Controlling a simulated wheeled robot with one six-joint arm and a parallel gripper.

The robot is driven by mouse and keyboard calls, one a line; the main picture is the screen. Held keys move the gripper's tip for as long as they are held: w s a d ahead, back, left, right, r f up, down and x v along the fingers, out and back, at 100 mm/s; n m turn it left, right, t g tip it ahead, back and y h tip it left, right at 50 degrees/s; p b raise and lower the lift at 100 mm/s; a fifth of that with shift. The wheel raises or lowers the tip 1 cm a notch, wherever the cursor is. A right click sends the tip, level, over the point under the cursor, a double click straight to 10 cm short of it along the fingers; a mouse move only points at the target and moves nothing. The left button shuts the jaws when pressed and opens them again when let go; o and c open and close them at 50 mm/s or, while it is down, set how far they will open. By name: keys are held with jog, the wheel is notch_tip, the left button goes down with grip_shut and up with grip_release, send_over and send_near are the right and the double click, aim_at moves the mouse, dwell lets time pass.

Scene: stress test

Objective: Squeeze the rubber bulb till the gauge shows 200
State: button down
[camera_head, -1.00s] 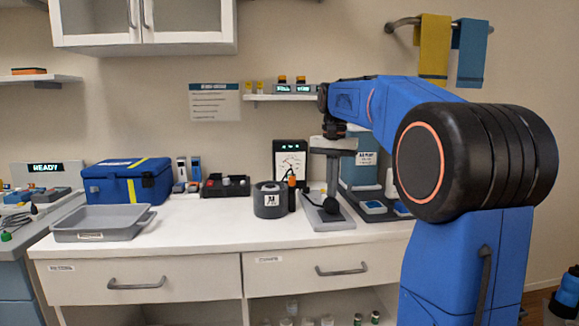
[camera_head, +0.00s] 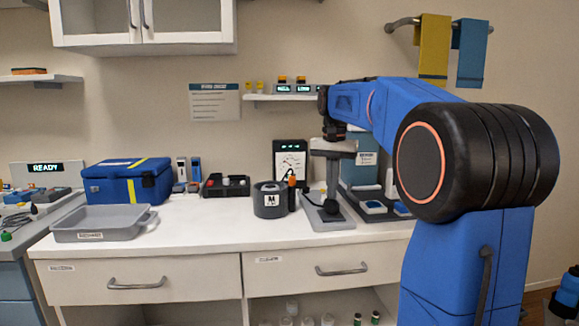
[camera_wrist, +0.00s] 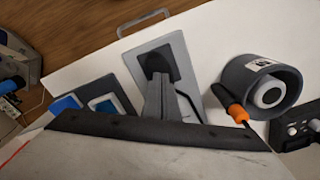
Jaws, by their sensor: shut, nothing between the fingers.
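The black rubber bulb (camera_head: 333,207) lies on a grey base plate (camera_head: 322,222) on the counter; it also shows in the wrist view (camera_wrist: 158,64). My gripper (camera_head: 331,193) points straight down at it, its grey fingers shut together with nothing between them. In the wrist view my fingertips (camera_wrist: 158,84) overlap the near part of the bulb; I cannot tell whether they touch it. The gauge (camera_head: 291,160), a white dial in a black frame, stands upright behind, to the left of my gripper. Its needle reading is too small to make out.
A dark grey canister (camera_head: 269,202) and an orange-topped tool (camera_head: 292,192) stand close to the left of the plate. Blue-topped pads (camera_head: 373,207) lie to its right. A grey tray (camera_head: 100,226) and a blue case (camera_head: 127,184) are farther left. The counter front between is clear.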

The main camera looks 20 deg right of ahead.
jog(key=shift+f, duration=0.55)
jog(key=shift+r, duration=1.15)
jog(key=shift+f, duration=1.1)
jog(key=shift+r, duration=1.1)
